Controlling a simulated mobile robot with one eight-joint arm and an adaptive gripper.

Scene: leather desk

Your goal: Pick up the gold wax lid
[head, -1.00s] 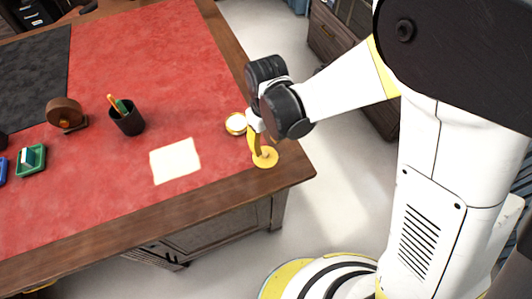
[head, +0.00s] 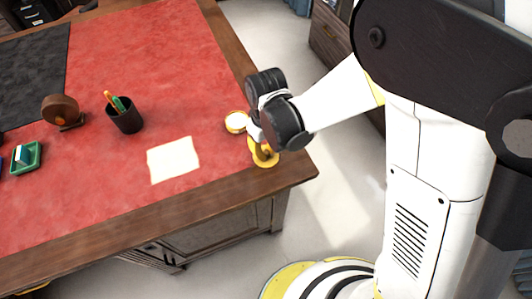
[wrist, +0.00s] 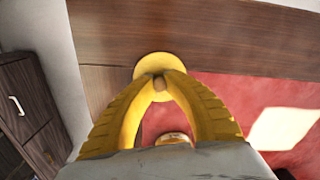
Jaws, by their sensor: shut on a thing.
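The gold wax lid (head: 266,161) is a round gold disc at the near right corner of the desk. In the wrist view the lid (wrist: 152,63) shows beyond my fingertips, with a small knob between them. My gripper (wrist: 159,81) is shut on this knob; in the head view my gripper (head: 261,151) reaches down onto the lid from above, and my wrist partly hides it. I cannot tell any gap between lid and desk.
A gold-rimmed round tin with a white inside (head: 235,122) stands just left of my gripper. A cream paper (head: 173,160) lies further left. A black pen cup (head: 126,119) stands behind it. The wooden desk edge (head: 225,196) is close by.

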